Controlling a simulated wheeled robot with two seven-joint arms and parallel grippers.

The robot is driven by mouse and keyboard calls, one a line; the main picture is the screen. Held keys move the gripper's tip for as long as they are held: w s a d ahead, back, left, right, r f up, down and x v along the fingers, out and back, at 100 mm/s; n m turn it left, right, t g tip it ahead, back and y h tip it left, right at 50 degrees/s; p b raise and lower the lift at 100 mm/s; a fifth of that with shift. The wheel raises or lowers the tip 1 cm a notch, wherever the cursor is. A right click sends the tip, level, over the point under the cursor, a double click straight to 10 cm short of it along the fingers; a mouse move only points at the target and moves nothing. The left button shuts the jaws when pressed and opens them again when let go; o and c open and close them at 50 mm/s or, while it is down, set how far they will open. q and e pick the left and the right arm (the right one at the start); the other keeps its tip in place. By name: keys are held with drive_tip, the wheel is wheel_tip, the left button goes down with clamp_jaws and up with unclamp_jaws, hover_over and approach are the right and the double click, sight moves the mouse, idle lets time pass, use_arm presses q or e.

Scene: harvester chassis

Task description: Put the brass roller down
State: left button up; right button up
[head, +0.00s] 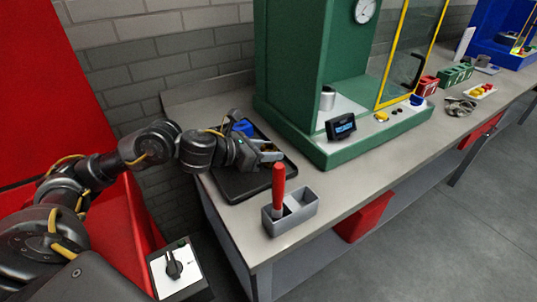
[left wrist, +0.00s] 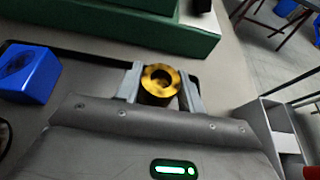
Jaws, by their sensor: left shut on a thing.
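The brass roller (left wrist: 160,85) is a short golden cylinder with a hole in its end. It sits between the two fingers of my left gripper (left wrist: 160,88), which is shut on it. In the head view my left gripper (head: 270,152) is over the black tray (head: 245,190) on the bench, and the roller is hard to make out there. I cannot tell whether the roller touches the tray. A blue block (left wrist: 28,73) with a round recess lies in the tray to the left of the gripper in the left wrist view. My right gripper is not in view.
A grey two-compartment bin (head: 290,213) with a red-handled tool (head: 278,185) standing in it is in front of the tray. A green machine (head: 310,80) with a small display (head: 341,127) stands behind, to the right. Bare bench (head: 350,180) lies right of the bin.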

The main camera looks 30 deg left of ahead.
use_arm(q)
drive_tip(key=shift+a+f, duration=0.1)
drive_tip(key=shift+f, duration=0.2)
drive_tip(key=shift+r, duration=0.1)
drive_tip(key=o, duration=1.3)
drive_tip(key=shift+f, duration=0.2)
drive_tip(key=shift+c, duration=0.2)
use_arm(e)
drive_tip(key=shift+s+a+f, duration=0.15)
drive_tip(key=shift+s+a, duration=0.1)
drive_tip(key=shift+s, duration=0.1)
